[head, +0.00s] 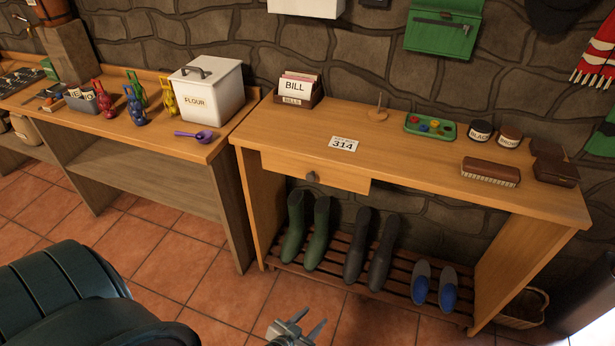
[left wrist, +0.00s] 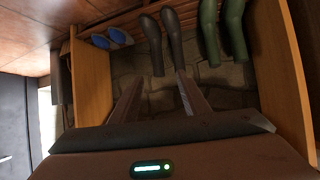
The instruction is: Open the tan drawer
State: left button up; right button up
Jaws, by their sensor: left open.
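The tan drawer (head: 342,182) sits under the left part of the wooden bench top, its front about level with the bench's front edge; it looks closed. In the left wrist view the two fingers (left wrist: 160,95) stand apart, and the picture is upside down; I cannot make out the drawer there. My right gripper is not in view.
Green boots (head: 306,232), dark boots (head: 371,250) and blue slippers (head: 434,285) stand on the slatted shelf below. On the bench top are a 314 card (head: 343,144), a bill box (head: 298,90) and a brush (head: 490,172). Tiled floor before the bench is clear.

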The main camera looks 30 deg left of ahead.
aim_at(310, 178)
pick_arm(q)
jog(key=w+a+r+n+t+y+p, duration=0.1)
jog(key=a+r, duration=0.3)
jog(key=r, duration=0.5)
jog(key=w+a+r+n+t+y+p, duration=0.1)
jog(key=w+a+r, duration=0.3)
jog(key=r, duration=0.5)
jog(key=w+a+r+n+t+y+p, duration=0.1)
jog(key=a+r, duration=0.4)
jog(key=r, duration=0.5)
jog(key=w+t+y+p, duration=0.1)
jog(key=t, duration=0.1)
jog(key=shift+w+a+t+y, duration=0.2)
jog(key=shift+a+t+y, duration=0.1)
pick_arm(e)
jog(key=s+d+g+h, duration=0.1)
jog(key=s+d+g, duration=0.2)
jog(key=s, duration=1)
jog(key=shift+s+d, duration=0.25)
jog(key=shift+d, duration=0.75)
pick_arm(q)
jog(key=p+x, duration=0.3)
jog(key=x, duration=1.4)
jog(key=shift+w+d, duration=0.1)
jog(key=shift+w, duration=0.15)
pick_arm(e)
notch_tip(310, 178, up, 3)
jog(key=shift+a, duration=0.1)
pick_arm(q)
grip_shut()
